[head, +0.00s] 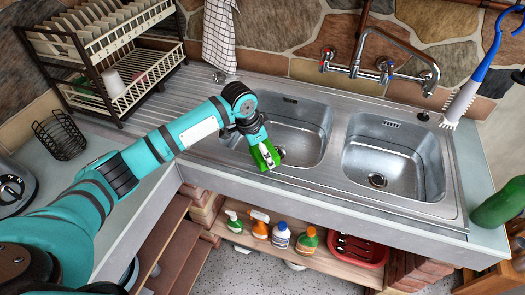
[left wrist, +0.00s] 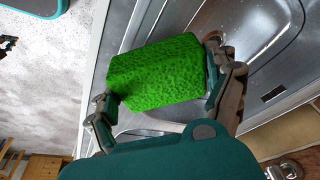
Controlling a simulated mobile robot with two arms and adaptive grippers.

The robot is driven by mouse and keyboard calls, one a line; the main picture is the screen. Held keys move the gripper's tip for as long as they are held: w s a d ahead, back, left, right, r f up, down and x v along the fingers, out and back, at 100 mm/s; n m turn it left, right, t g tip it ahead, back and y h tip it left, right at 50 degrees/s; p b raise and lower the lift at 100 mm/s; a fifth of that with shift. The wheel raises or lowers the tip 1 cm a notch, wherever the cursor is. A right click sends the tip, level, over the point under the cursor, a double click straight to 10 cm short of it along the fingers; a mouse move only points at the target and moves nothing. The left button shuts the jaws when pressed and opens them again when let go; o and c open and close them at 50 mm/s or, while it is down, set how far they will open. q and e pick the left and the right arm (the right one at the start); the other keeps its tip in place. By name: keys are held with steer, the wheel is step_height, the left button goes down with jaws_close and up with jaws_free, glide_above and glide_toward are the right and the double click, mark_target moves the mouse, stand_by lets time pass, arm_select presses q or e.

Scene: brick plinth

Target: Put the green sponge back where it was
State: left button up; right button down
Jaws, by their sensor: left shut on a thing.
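The green sponge (left wrist: 155,75) is a bright green block with a rough surface. My left gripper (left wrist: 160,95) is shut on it, one finger on each side, as the left wrist view shows. In the head view the sponge (head: 262,158) hangs at the end of my left arm, by the front left corner of the left sink basin (head: 305,138). My left gripper (head: 266,156) partly covers it there. I cannot tell how high it is above the steel rim. My right gripper is not in view.
The right basin (head: 390,165) is empty. A ribbed drainboard (head: 190,110) lies left of the basins. A dish rack (head: 105,50) stands at the back left, and a faucet (head: 375,65) rises behind the basins. A green bottle (head: 497,205) lies at the right. Several bottles stand on the lower shelf (head: 325,255).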

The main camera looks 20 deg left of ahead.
arm_select(q)
steer(key=shift+f, duration=0.7)
steer(key=shift+f, duration=0.4)
steer(key=o, duration=0.8)
steer(key=b+v, duration=0.1)
steer(key=v, duration=1.1)
steer(key=shift+r+b, duration=0.3)
steer(key=shift+r, duration=0.15)
